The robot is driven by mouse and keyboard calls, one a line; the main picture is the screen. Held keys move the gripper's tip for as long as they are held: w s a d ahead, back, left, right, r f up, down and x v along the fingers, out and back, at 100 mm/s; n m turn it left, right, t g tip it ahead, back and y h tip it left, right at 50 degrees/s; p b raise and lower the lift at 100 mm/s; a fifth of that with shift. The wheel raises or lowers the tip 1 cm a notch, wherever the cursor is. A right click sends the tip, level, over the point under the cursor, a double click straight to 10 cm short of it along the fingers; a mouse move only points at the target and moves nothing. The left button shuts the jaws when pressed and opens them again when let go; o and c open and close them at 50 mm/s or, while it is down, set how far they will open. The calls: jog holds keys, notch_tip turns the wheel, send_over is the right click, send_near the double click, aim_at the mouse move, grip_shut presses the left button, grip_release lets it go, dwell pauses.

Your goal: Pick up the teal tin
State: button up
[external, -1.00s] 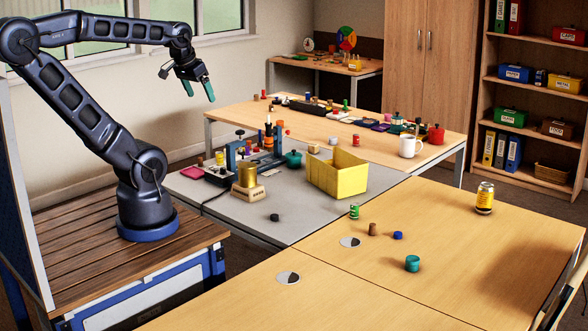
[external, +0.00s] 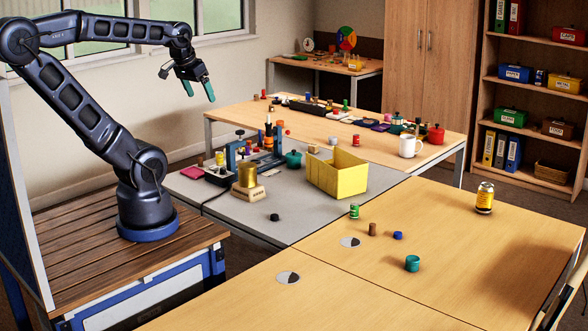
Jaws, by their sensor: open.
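A small teal tin (external: 412,263) stands upright on the near wooden table (external: 460,285), right of the picture's middle. Nothing covers it. My gripper (external: 199,90) hangs high at the upper left, far from the tin, with its teal-tipped fingers apart and nothing between them.
Near the tin are a blue cap (external: 397,235), a brown cylinder (external: 372,229) and a green can (external: 354,211). A yellow can (external: 484,197) stands farther right. A yellow bin (external: 338,175) and a brass cylinder (external: 247,174) stand on the grey mat. The table's right part is mostly clear.

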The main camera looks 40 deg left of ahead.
jog(key=shift+c, duration=0.2)
jog(key=c, duration=0.5)
jog(key=shift+w, duration=0.1)
jog(key=w+d+m, duration=0.4)
jog(key=w+d, duration=0.6)
jog(key=w, duration=0.5)
jog(key=w+d+f+m+h, duration=0.1)
jog(key=w+d+f, duration=0.2)
jog(key=d, duration=0.2)
jog(key=w+d+f+m, duration=0.1)
jog(key=w+d+f, duration=0.1)
jog(key=w+d, duration=0.25)
jog(key=w+d+f+m+h, duration=0.1)
jog(key=w+d+f+m, duration=0.15)
jog(key=d, duration=0.35)
jog(key=m+g+h, duration=0.2)
jog(key=m+g, duration=0.1)
jog(key=m, duration=0.2)
send_near(410, 257)
jog(key=shift+x, duration=5.1)
